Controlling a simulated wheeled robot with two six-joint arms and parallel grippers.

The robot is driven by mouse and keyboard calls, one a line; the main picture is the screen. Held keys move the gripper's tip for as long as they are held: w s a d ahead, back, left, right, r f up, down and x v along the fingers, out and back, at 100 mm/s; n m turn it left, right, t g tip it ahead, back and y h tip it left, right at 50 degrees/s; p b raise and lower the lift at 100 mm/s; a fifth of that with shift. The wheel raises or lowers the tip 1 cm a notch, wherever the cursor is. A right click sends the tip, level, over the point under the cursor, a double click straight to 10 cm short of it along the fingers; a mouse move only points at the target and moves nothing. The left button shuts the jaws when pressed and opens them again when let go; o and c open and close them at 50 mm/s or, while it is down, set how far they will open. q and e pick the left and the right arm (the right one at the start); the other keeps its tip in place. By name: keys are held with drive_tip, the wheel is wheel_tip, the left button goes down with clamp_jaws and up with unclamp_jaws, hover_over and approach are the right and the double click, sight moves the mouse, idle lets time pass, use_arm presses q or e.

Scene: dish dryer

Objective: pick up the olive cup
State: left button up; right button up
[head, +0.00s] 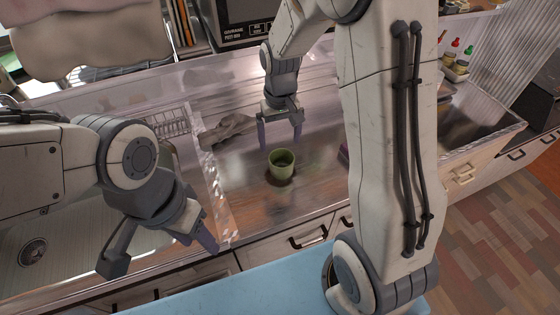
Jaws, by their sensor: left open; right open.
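The olive cup (281,165) stands upright on the metal counter, with its open rim facing up. My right gripper (280,136) is open just behind the cup, with its fingers pointing down. From this view I cannot tell whether a finger touches the cup. Nothing is held in it. My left gripper (206,234) is open and empty at the counter's front edge, left of and nearer than the cup.
A sink basin (90,262) lies at the left with a dish rack (172,122) behind it. A crumpled grey cloth (228,128) lies left of my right gripper. A microwave (248,22) stands at the back. The counter in front of the cup is clear.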

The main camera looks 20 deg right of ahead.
approach(282, 164)
drive_tip(key=shift+s+a+f, duration=0.3)
drive_tip(key=shift+s+f, duration=0.4)
drive_tip(key=shift+s, duration=0.25)
drive_tip(key=shift+s+a+f+p, duration=0.1)
drive_tip(key=shift+f+p, duration=0.1)
drive_tip(key=shift+f, duration=1.25)
drive_tip(key=shift+a+f+p, duration=0.1)
drive_tip(key=shift+f+p, duration=0.05)
drive_tip(key=shift+f, duration=1.3)
drive_tip(key=c, duration=1.2)
drive_tip(key=shift+r, duration=0.1)
drive_tip(key=shift+c, duration=0.2)
